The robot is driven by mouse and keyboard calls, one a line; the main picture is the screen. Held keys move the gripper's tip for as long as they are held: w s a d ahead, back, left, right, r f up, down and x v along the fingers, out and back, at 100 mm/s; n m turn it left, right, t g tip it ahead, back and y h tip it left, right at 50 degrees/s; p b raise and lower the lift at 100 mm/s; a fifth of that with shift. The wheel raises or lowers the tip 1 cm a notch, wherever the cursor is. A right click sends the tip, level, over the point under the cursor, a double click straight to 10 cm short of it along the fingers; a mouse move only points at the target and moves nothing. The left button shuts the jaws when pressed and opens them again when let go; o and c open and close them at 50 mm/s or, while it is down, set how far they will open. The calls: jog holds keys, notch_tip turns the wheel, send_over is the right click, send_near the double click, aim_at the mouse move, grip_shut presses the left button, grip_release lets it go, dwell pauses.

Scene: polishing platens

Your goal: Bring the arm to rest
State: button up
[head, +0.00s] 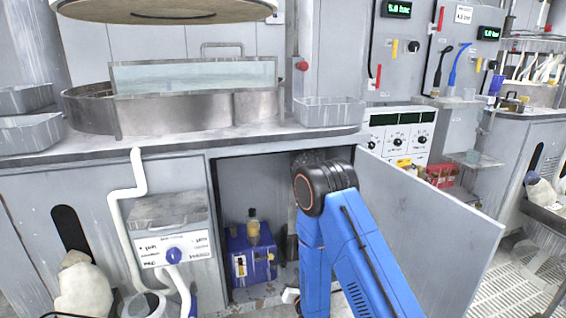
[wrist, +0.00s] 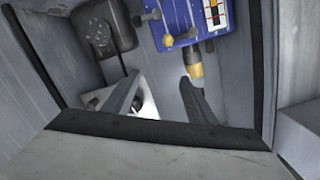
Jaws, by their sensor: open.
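My blue arm (head: 325,230) reaches into the open cabinet (head: 232,170) under the bench. In the head view the arm hides my gripper. In the wrist view my gripper (wrist: 160,96) shows two dark fingers spread apart with nothing held between them.
The cabinet door (head: 430,205) stands open to the right of my arm. The bench top (head: 175,137) above carries a round basin (head: 175,116) and grey trays (head: 328,112).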

jog(key=w+d+r+g+h, duration=0.1)
jog(key=d+r, duration=0.2)
jog(key=r, duration=0.4)
jog(key=d+r+g+h, duration=0.1)
jog(key=d+r+g, duration=0.15)
jog(key=r, duration=0.35)
jog(key=s+d+r+g+h, duration=0.1)
jog(key=s+d+r+g, duration=0.1)
jog(key=s+d+r, duration=0.8)
jog(key=s+d+r+g, duration=0.2)
jog(key=s+d+r, duration=0.1)
jog(key=s, duration=0.8)
jog(key=s+d+r+n+g+h, duration=0.1)
jog(key=s+d+r, duration=0.3)
jog(key=s, duration=0.8)
jog(key=s+d+r+g+h, duration=0.1)
jog(key=s+d+r, duration=0.3)
jog(key=s, duration=0.7)
jog(key=shift+s+n+g, duration=0.4)
jog(key=shift+g, duration=0.45)
jog(key=shift+o, duration=0.2)
jog(key=shift+w+r, duration=0.1)
